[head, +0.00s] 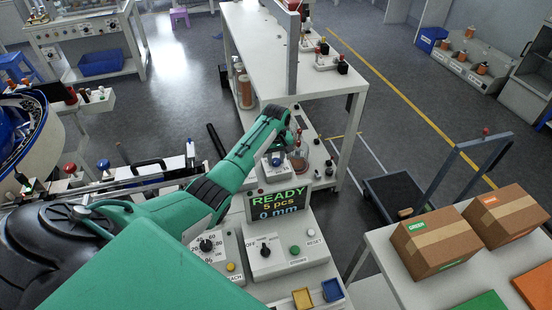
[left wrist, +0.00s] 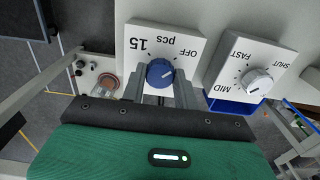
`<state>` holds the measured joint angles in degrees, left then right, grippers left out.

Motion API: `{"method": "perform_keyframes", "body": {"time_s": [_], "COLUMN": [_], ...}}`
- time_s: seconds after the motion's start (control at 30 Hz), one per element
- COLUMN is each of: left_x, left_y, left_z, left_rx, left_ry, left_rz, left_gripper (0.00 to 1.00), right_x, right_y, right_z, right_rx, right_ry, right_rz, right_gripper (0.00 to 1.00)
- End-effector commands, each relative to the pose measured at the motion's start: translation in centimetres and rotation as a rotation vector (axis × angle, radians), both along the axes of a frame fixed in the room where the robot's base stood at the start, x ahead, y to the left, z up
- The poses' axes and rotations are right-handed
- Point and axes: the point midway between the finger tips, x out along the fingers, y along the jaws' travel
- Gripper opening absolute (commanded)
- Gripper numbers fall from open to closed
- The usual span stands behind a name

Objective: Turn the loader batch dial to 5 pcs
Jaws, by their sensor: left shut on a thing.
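The loader batch dial is a blue knob (left wrist: 160,73) on a white box (left wrist: 185,38) in the left wrist view. The box reads "OFF", "pcs" and "15"; other marks around the knob are hidden by my fingers. My left gripper (left wrist: 160,88) has one finger on each side of the knob and is shut on it. In the head view my left gripper (head: 277,158) reaches down over the same box. The display (head: 278,204) in front of it reads "READY", "5 pcs" and "0 mm". My right gripper is not in view.
A second box with a white knob (left wrist: 257,82), marked "FAST", "MID" and "SHUT", stands beside the dial. Nearer control boxes carry black knobs (head: 206,245) and a green button (head: 295,250). Cardboard boxes (head: 436,243) stand on a table at the right.

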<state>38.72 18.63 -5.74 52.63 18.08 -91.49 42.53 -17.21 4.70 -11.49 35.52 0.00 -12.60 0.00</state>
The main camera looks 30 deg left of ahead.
Motion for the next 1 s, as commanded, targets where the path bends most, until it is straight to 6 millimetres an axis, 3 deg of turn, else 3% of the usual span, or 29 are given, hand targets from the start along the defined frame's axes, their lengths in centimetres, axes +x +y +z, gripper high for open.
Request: {"method": "perform_keyframes", "body": {"time_s": [0.37, 1.0], "left_x": [0.0, 0.1], "left_y": [0.0, 0.0], "left_z": [0.3, 0.2], "left_rx": [0.0, 0.0], "left_ry": [0.001, 0.0], "left_rz": [-0.136, -0.723], "left_gripper": [0.08, 0.08], "right_x": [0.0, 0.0], "right_y": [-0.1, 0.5], "right_z": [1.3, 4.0], "right_rx": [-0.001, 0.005], "right_ry": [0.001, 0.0], "right_rz": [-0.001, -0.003], "right_gripper": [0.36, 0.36]}}
